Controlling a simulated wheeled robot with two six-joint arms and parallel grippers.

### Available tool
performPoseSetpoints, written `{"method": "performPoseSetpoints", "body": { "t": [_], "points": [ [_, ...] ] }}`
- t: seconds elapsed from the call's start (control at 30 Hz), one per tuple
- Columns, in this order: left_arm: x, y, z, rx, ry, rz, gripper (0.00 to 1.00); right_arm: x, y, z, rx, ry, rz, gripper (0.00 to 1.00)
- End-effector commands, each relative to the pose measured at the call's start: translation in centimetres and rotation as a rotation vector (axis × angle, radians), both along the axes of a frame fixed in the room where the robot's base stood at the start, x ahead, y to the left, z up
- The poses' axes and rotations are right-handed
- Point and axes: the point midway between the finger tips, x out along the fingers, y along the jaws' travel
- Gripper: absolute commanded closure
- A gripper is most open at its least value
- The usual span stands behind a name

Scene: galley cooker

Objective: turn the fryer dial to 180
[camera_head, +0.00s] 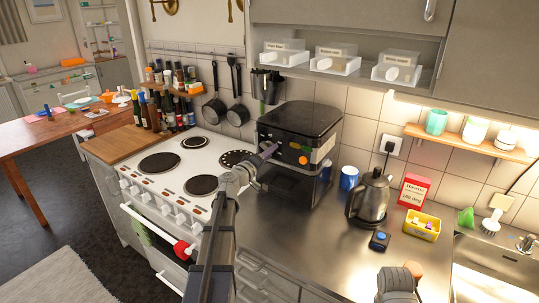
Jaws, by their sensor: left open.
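The fryer (300,122) is a black box-shaped appliance on the steel counter, against the tiled wall. Its front panel carries a small green patch (305,148) and a round orange spot (303,160). The dial's setting is too small to read. My left gripper (268,153) is open in front of the left part of the panel and hides some of it. I cannot tell whether its fingers touch the fryer. A grey rounded part at the bottom right seems to be my right arm; its gripper does not show.
A white cooker (180,170) with several hotplates stands left of the fryer. The steel counter (310,235) before the fryer is clear.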

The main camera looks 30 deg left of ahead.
Motion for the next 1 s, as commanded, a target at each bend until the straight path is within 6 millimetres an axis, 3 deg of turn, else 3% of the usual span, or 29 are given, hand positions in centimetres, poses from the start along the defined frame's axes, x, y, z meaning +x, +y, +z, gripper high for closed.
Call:
{"method": "performPoseSetpoints", "body": {
  "t": [0.27, 0.73, 1.0],
  "points": [
    [-0.8, 0.1, 0.0, 0.0, 0.0, 0.001, 0.44, 0.0, 0.0, 0.0, 0.0, 0.0, 0.0, 0.5],
    [-7.4, 0.4, 0.0, 0.001, 0.0, 0.001, 0.44, 0.0, 0.0, 0.1, 0.0, 0.0, 0.0, 0.5],
    [-7.8, 0.6, 0.0, 0.001, 0.0, 0.0, 0.44, 0.0, 0.0, 0.1, 0.0, 0.0, 0.0, 0.5]
  ]
}}
